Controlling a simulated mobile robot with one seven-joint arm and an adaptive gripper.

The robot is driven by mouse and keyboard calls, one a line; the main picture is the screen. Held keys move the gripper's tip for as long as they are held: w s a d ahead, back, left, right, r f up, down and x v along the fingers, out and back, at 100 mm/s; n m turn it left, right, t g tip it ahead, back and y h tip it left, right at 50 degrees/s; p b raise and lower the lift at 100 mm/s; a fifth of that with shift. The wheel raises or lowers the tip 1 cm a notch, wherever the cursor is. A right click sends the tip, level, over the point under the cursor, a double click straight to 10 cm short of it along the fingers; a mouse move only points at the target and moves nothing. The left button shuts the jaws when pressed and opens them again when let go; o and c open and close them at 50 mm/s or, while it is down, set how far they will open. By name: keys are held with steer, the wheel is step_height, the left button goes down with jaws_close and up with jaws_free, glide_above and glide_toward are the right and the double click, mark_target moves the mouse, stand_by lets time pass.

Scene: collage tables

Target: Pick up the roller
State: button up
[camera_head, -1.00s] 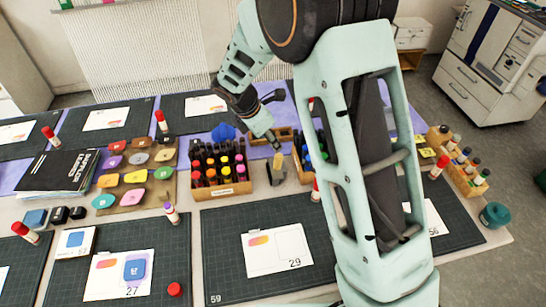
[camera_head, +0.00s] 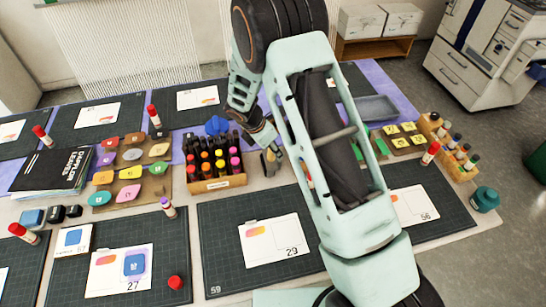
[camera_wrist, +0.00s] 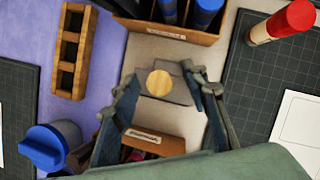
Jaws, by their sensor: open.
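What looks like the roller stands upright between two wooden crates, a grey piece with a wooden handle (camera_head: 271,158). In the wrist view I look down on the round wooden end of its handle (camera_wrist: 160,83), with grey parts beneath it. My gripper (camera_wrist: 163,76) is open, its two fingers to the left and right of the handle end in that view. I see no contact. In the head view my gripper (camera_head: 266,140) is just above the roller, and partly covers it.
A crate of dark markers (camera_head: 218,184) stands close on the left. Another crate with blue bottles (camera_wrist: 178,34) is on the other side. A slotted wooden block (camera_wrist: 72,52) and a blue-capped jar (camera_wrist: 43,148) are nearby. A cutting mat (camera_head: 225,235) lies in front.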

steer(key=shift+w+d+f, duration=0.1)
steer(key=shift+f, duration=0.25)
jaws_close()
